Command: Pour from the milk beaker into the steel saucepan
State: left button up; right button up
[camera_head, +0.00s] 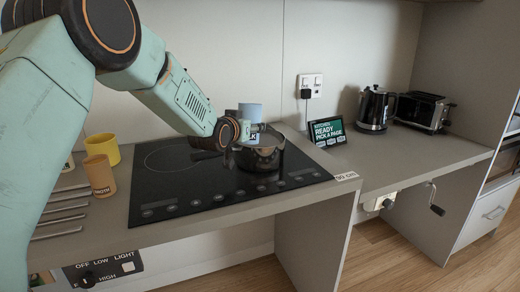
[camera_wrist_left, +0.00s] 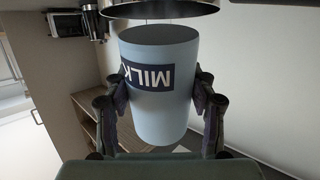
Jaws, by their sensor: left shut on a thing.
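The milk beaker is pale blue with a dark MILK label. It shows in the head view (camera_head: 250,111) and large in the left wrist view (camera_wrist_left: 165,108). My left gripper (camera_head: 256,131) is shut around its sides, with a finger on each side in the left wrist view (camera_wrist_left: 163,100). The beaker looks about upright, held above the steel saucepan (camera_head: 262,158). The saucepan stands on the black hob, partly hidden by my gripper. Its rim also shows at the top of the left wrist view (camera_wrist_left: 160,12). No stream of milk is visible. My right gripper is not in view.
The hob (camera_head: 165,190) has free room left of the saucepan. A yellow pot (camera_head: 103,148) and an orange cup (camera_head: 100,175) stand at the left. A tablet (camera_head: 327,132), kettle (camera_head: 375,108) and toaster (camera_head: 422,110) stand on the right counter. A crank (camera_head: 436,203) sticks out below it.

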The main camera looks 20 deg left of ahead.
aim_at(245, 116)
pick_arm(q)
jog(key=shift+a+t+b, duration=0.25)
jog(key=shift+t+b, duration=0.15)
jog(key=shift+b, duration=0.35)
jog(key=shift+r+p, duration=0.2)
jog(key=shift+p, duration=0.2)
jog(key=shift+w+d, duration=0.15)
jog(key=shift+d, duration=0.05)
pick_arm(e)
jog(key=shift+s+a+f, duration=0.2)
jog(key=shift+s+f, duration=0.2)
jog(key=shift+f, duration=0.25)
pick_arm(q)
jog(key=shift+r, duration=0.1)
notch_tip(245, 116, up, 2)
jog(key=shift+a+r+p, duration=0.1)
jog(key=shift+p, duration=0.95)
jog(key=shift+r, duration=0.35)
jog(key=shift+f, duration=0.1)
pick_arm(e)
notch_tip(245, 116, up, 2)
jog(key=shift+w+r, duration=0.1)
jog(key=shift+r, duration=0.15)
pick_arm(q)
jog(key=shift+f, duration=0.1)
